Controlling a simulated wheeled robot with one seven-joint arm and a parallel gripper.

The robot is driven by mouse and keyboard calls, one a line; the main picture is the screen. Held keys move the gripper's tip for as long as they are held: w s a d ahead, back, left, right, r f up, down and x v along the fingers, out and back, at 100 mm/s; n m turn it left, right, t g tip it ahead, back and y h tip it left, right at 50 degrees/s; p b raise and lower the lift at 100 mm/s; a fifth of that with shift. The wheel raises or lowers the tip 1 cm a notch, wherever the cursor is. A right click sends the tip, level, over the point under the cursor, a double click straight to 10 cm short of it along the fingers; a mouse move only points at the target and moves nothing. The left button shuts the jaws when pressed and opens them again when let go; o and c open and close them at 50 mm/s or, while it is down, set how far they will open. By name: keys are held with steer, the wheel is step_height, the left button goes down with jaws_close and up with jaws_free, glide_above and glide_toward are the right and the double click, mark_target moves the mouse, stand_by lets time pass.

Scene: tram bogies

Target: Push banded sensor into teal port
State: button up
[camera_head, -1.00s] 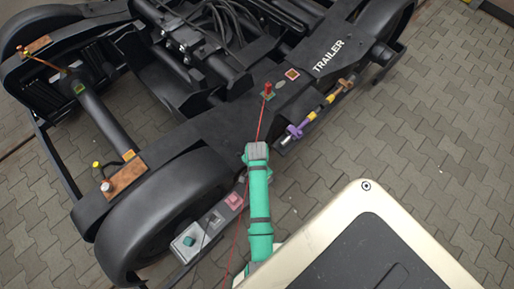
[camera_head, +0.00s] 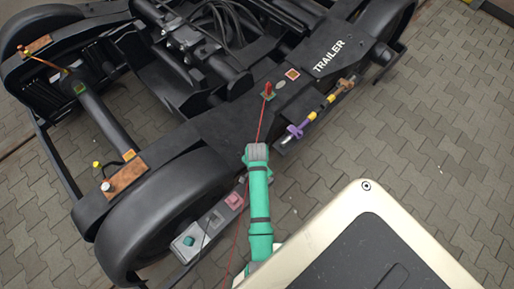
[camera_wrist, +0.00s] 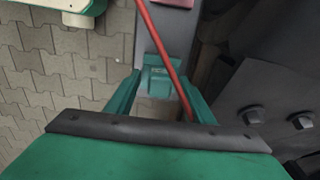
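The teal port (camera_head: 190,241) sits in a pale block at the lower left end of a rail beside the near wheel in the head view. My gripper (camera_wrist: 158,82) shows in the wrist view with its two green fingers apart at their bases. A teal block lies between their ends, and I cannot tell whether it is fingertip or another part. In the head view my green arm hides the gripper. I cannot tell whether this is the banded sensor.
A pink port (camera_head: 234,200) sits further up the same rail. A red connector (camera_head: 268,89) stands on the bogie frame, and a red cable (camera_head: 262,122) runs down past my arm. Bolts (camera_wrist: 251,115) stick out at right.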

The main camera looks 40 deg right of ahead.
step_height(320, 180, up, 11)
stand_by(0.6)
steer(key=shift+f, duration=0.1)
stand_by(0.5)
